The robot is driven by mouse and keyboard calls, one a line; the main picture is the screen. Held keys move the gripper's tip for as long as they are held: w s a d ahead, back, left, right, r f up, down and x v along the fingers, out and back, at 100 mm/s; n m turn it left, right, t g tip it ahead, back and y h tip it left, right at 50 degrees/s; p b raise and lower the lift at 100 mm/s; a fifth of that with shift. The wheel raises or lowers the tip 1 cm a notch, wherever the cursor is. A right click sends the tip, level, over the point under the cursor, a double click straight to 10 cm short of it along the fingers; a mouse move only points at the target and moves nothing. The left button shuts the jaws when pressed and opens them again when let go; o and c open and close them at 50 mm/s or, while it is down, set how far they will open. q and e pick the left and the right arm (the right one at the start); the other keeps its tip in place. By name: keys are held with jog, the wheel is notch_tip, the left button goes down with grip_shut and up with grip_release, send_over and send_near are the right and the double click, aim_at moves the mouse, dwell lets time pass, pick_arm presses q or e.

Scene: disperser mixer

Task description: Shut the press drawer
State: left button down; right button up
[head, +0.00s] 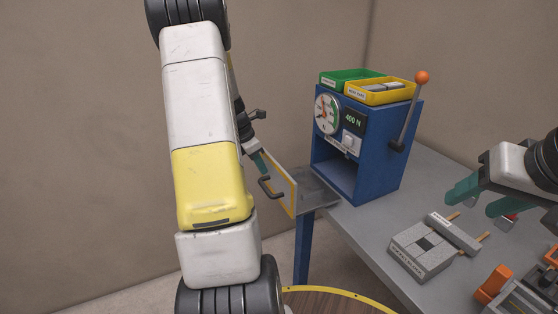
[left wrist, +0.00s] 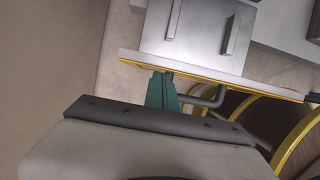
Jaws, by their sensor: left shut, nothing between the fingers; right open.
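The blue press (head: 383,150) stands on the grey table. Its drawer (head: 318,192) is pulled out to the left, with a yellow-edged front panel (head: 285,192) and a dark handle (head: 268,188). My left gripper (head: 261,165) is shut and empty at the outer side of that panel, beside the handle; my arm partly hides it. In the left wrist view the green fingertips (left wrist: 161,90) meet or nearly meet the panel (left wrist: 215,76), left of the handle (left wrist: 210,98); contact is unclear. My right gripper (head: 472,197) is open and empty over the table's right side.
Green (head: 345,77) and yellow (head: 382,93) bins sit on the press. An orange-knobbed lever (head: 410,110) rises at its right side. A grey block fixture (head: 422,250) and an orange-and-grey device (head: 510,292) lie on the table (head: 365,225). A round yellow-rimmed wooden surface (head: 335,300) is in front.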

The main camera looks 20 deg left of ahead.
pick_arm(q)
jog(key=w+d, duration=0.3)
jog(key=w, duration=0.1)
jog(key=w+d, duration=0.8)
jog(key=w, duration=0.1)
jog(key=shift+d, duration=0.1)
